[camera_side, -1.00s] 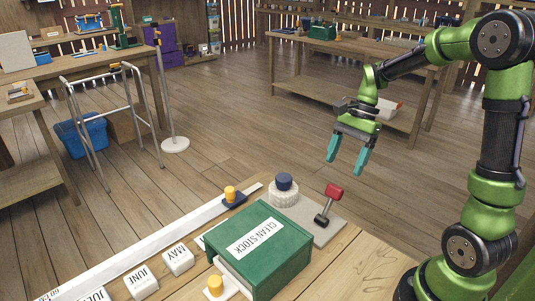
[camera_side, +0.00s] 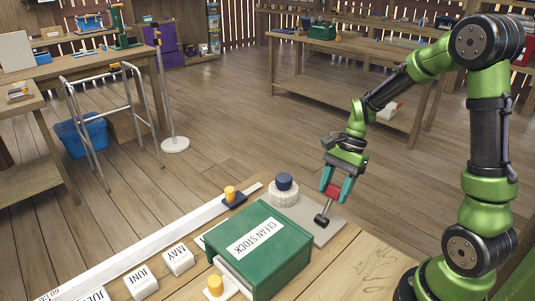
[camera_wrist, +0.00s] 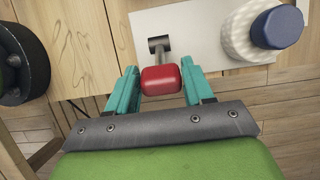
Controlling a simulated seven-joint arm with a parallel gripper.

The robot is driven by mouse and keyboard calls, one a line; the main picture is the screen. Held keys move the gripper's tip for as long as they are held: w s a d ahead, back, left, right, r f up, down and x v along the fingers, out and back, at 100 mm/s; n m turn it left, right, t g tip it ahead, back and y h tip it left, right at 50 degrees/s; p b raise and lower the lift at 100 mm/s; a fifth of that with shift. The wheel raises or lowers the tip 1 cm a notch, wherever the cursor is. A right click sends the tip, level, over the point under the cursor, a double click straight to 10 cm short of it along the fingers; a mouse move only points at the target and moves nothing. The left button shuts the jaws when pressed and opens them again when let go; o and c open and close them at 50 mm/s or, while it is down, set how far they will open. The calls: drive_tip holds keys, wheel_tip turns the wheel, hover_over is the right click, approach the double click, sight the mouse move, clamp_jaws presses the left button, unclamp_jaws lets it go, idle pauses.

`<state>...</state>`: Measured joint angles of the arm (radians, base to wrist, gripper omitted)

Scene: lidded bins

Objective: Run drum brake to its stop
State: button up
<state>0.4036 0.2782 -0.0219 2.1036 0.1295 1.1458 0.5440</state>
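The brake lever has a red knob (camera_side: 333,192) on a grey shaft that rises tilted from a dark pivot (camera_side: 321,220) on a light grey plate (camera_side: 325,236). My gripper (camera_side: 338,193) is at the knob, with teal fingers on either side of it. In the wrist view the red knob (camera_wrist: 161,80) sits between the two fingertips (camera_wrist: 160,82), with a small gap visible on each side, so the fingers look open around it. A white ribbed drum (camera_side: 284,196) with a dark blue cap (camera_side: 284,181) stands beside the lever on the same plate.
A green box labelled CLEAN STOCK (camera_side: 262,250) stands just left of the lever plate. A long white rail (camera_side: 150,246) carries a slider with a yellow knob (camera_side: 230,194). White month blocks (camera_side: 178,260) lie along the bench. Open floor lies beyond the bench.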

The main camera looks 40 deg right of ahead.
drive_tip(key=c, duration=0.4)
drive_tip(key=shift+c, duration=0.2)
drive_tip(key=shift+a+r, duration=0.1)
drive_tip(key=shift+a+r+h, duration=0.15)
drive_tip(key=shift+a+h, duration=0.35)
drive_tip(key=shift+h, duration=0.1)
drive_tip(key=shift+a+r+h, duration=0.15)
drive_tip(key=shift+a+h, duration=0.35)
drive_tip(key=shift+h, duration=0.1)
drive_tip(key=a+h, duration=0.2)
drive_tip(key=shift+a+r+h, duration=0.1)
drive_tip(key=shift+a+h, duration=0.05)
drive_tip(key=shift+h, duration=0.15)
drive_tip(key=shift+a+f+h, duration=0.25)
drive_tip(key=shift+a+h, duration=0.55)
drive_tip(key=shift+h, duration=0.05)
drive_tip(key=shift+a+f+h, duration=0.3)
drive_tip(key=shift+a+h, duration=0.5)
drive_tip(key=shift+a, duration=0.05)
drive_tip(key=shift+a+f+h, duration=0.25)
drive_tip(key=shift+a+h, duration=0.55)
drive_tip(key=shift+h, duration=0.05)
